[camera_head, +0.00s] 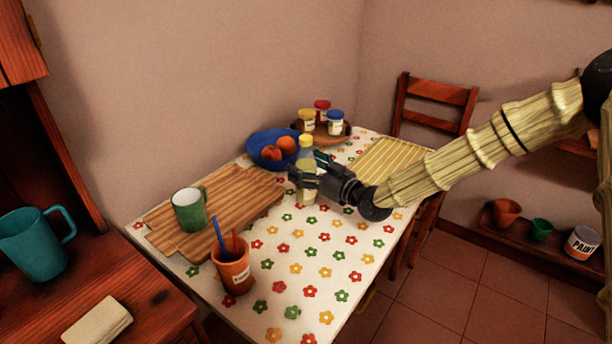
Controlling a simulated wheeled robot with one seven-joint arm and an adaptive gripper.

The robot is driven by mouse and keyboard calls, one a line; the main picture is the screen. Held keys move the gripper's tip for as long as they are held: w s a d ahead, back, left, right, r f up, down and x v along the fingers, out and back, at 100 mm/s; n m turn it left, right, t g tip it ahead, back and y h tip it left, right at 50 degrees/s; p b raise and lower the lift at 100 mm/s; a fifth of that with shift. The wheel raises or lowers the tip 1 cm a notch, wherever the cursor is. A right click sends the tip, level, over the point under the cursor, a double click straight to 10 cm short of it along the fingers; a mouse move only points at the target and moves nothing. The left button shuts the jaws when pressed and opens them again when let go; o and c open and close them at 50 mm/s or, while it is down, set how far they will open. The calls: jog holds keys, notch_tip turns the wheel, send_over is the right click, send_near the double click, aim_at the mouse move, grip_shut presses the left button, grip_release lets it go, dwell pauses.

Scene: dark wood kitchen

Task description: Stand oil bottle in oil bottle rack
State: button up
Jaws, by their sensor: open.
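The oil bottle (306,193) is a pale yellow, see-through bottle with a yellow cap. It stands upright on the flowered table, near the blue bowl. My gripper (302,178) is open at the bottle, and its dark fingers hide the bottle's middle. I cannot tell whether they touch it. A round wooden holder (346,138) with several jars stands at the back of the table by the wall. It may be the oil bottle rack, but I cannot tell for certain.
A blue bowl (262,139) of orange fruit stands just left of the bottle. Cutting boards (240,188) carry a green mug (189,210). An orange cup (233,270) with utensils is at front. A yellow striped mat (385,160) lies at right. The table's front right is clear.

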jog(key=shift+w+a, duration=0.1)
jog(key=shift+w, duration=0.05)
jog(key=shift+r, duration=0.1)
jog(key=c, duration=1.6)
